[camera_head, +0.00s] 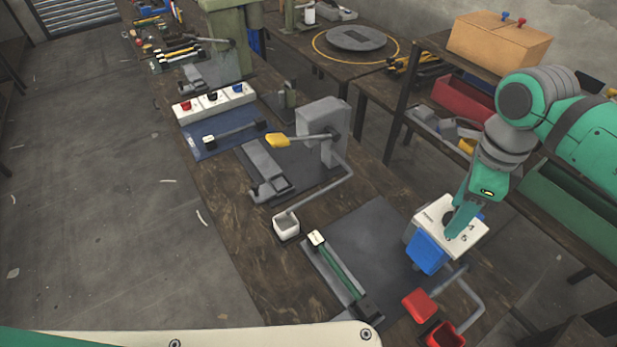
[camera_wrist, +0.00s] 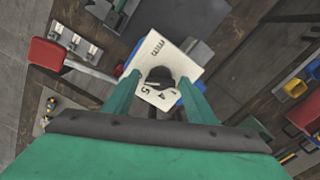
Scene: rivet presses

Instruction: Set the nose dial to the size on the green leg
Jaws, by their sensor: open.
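The nose dial is a black knob (camera_wrist: 158,78) on a white plate (camera_wrist: 160,45) on top of the blue press (camera_head: 427,252). In the wrist view the digits 4 and 5 show beside the knob; the other marks on the plate are too small to read. My gripper (camera_head: 455,222) is over the plate in the head view. In the wrist view its two green fingers (camera_wrist: 158,88) are apart, one on each side of the knob; I cannot tell whether they touch it. The green leg (camera_head: 342,270) lies in a grey holder left of the press. Its size marking is not readable.
The press has a red lever pad (camera_head: 419,305) and a red cup (camera_head: 445,335) below it. A grey press with a yellow handle (camera_head: 277,140) stands farther back. Shelves with bins (camera_head: 465,97) stand at the right.

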